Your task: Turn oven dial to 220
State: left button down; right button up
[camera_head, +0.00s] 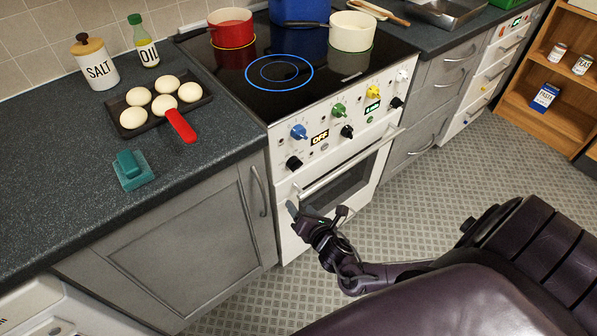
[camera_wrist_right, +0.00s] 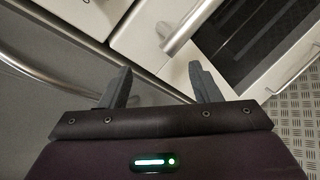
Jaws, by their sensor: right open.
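The white oven (camera_head: 285,190) has a front panel with blue (camera_head: 299,131), green (camera_head: 338,110), yellow (camera_head: 373,91) and white (camera_head: 402,75) knobs and several black knobs, including a left one (camera_head: 293,162) and a middle one (camera_head: 347,131). A display (camera_head: 320,137) reads OFF; a second display (camera_head: 372,107) glows green. I cannot tell which knob is the oven dial. My right gripper (camera_head: 316,210) is open and empty, below the panel in front of the oven's lower left front. In the right wrist view its fingers (camera_wrist_right: 160,72) are apart, near the door handle (camera_wrist_right: 193,25). My left gripper is out of view.
The oven door handle (camera_head: 345,163) juts out below the panel. Red (camera_head: 232,36) and white (camera_head: 350,40) pots stand on the hob. The patterned floor (camera_head: 440,180) to the right is clear.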

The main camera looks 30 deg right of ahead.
aim_at(298, 168)
notch_tip(298, 168, up, 8)
jog(key=s+d+n+t+y, duration=0.1)
jog(key=d+n+t+y, duration=0.2)
jog(key=n, duration=0.7)
jog(key=shift+n+t+h, duration=0.5)
jog(key=shift+n, duration=0.3)
jog(key=w, duration=0.5)
jog(key=w+r, duration=0.1)
jog(key=w, duration=0.1)
jog(key=shift+w+d, duration=0.15)
jog(key=shift+w, duration=0.15)
jog(key=shift+c, duration=0.4)
jog(key=c, duration=0.9)
